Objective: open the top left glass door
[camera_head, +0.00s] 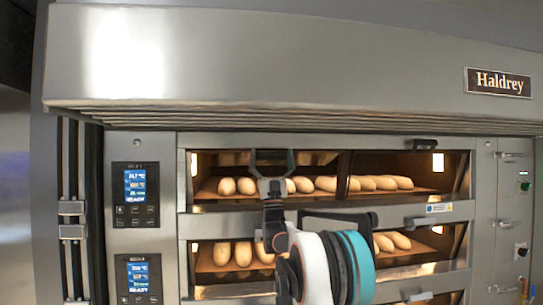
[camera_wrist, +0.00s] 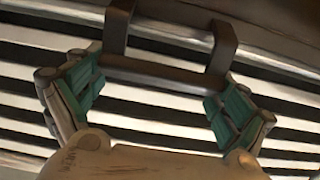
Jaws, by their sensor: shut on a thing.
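The top left glass door (camera_head: 228,203) is on the upper deck of the oven, with pale loaves behind it. Its dark bar handle (camera_head: 271,153) looks lower and larger than the handle on the right door, so the door seems tilted outward; how far, I cannot tell. My gripper (camera_head: 272,182) is at this handle. In the wrist view the handle (camera_wrist: 163,74) is a dark bar with two posts, and my gripper (camera_wrist: 160,90) is shut on it, green pads at both ends of the bar. My arm hides part of the lower deck.
The top right glass door (camera_head: 400,196) has its own handle (camera_head: 425,144). A steel hood (camera_head: 250,60) overhangs the doors, with slats (camera_wrist: 290,95) close beyond the gripper. Control panels (camera_head: 136,194) are at left, switches at right. The lower deck (camera_head: 232,257) also holds loaves.

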